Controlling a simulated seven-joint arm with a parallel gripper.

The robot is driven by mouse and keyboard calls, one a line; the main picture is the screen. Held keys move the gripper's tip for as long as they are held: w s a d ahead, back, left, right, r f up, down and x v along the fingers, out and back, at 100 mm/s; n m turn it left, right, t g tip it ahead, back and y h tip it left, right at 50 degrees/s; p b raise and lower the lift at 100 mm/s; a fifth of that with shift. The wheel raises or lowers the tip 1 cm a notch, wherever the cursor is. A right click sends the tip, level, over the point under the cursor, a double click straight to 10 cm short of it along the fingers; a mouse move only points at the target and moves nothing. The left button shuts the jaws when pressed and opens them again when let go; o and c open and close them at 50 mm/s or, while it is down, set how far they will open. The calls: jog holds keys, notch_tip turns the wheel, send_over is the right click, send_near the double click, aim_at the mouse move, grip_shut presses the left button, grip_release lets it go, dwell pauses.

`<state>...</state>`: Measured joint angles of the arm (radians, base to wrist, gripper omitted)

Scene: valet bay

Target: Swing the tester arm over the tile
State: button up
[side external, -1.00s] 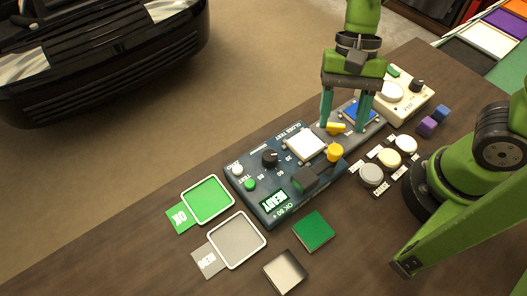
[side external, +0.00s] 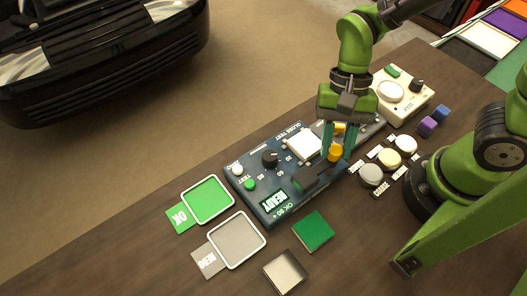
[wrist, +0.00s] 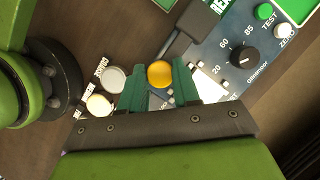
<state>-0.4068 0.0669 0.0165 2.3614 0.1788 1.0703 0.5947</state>
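The dark tester arm (side external: 306,181) lies along the near side of the blue gloss tester (side external: 259,196), beside the white tile (side external: 300,146) and not over it. A round yellow knob (side external: 335,153) is at the arm's right end. My gripper (side external: 338,149) points down at this knob. In the wrist view, the knob (wrist: 160,74) sits between my two green fingers (wrist: 159,80), with little room on either side. The fingers look open, and I see no clear grip on the knob. My right finger and palm hide part of the tester's right end.
Several round buttons (side external: 371,175) stand close on the near side. A cream device (side external: 392,92) is behind to the right, near purple and blue cubes (side external: 427,126). Green and grey trays (side external: 237,240) and two loose tiles (side external: 313,232) lie left and front.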

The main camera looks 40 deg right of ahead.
grip_shut()
jog(key=shift+m, duration=0.4)
jog(key=m+t, duration=0.1)
jog(key=m, duration=0.1)
jog(key=shift+d+m+y, duration=0.1)
jog(key=shift+m+y, duration=0.2)
jog(key=shift+y, duration=0.1)
jog(key=shift+s+m+t+y, duration=0.15)
jog(key=shift+m+t, duration=0.2)
jog(key=shift+m, duration=0.6)
jog(key=shift+m+t+y, duration=0.15)
jog(key=shift+m+t, duration=0.2)
jog(key=shift+m, duration=0.6)
jog(key=o, duration=0.8)
grip_release()
jog(key=v, duration=1.7)
jog(key=shift+s, duration=0.2)
